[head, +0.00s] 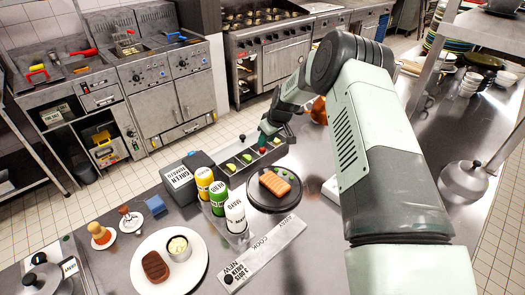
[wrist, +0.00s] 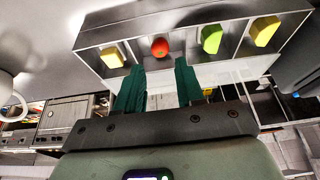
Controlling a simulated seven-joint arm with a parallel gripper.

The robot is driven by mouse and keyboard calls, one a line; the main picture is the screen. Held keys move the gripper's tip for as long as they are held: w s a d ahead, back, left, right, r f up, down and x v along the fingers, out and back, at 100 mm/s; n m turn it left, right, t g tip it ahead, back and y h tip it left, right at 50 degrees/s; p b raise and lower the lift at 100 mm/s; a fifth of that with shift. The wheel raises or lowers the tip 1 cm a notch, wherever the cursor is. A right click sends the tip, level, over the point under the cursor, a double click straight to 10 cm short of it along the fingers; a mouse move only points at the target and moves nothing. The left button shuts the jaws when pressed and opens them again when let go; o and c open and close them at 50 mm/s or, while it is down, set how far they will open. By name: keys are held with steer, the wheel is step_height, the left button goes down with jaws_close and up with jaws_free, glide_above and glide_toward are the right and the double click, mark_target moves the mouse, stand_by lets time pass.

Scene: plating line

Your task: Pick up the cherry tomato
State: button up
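The cherry tomato (wrist: 160,47) is a small round red thing in one compartment of a grey divided tray (wrist: 146,70). In the wrist view it lies in the second compartment from the left, between a yellow piece (wrist: 112,57) and a green piece (wrist: 211,39). My gripper (wrist: 160,66) has two dark green fingers spread apart, with nothing between them. The fingertips lie just below the tomato in the wrist view, one to each side. In the head view my gripper (head: 265,138) is at the tray's far end, above the tomato (head: 262,150).
Another yellow piece (wrist: 265,31) fills the rightmost compartment. In the head view, a dark plate with a salmon fillet (head: 274,182) stands right of the tray. Yellow, green and white bottles (head: 219,196) and a dark labelled box (head: 182,176) stand nearer.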

mark_target(264, 149)
steer(key=x, duration=0.5)
steer(key=shift+s, duration=0.1)
steer(key=c, duration=0.5)
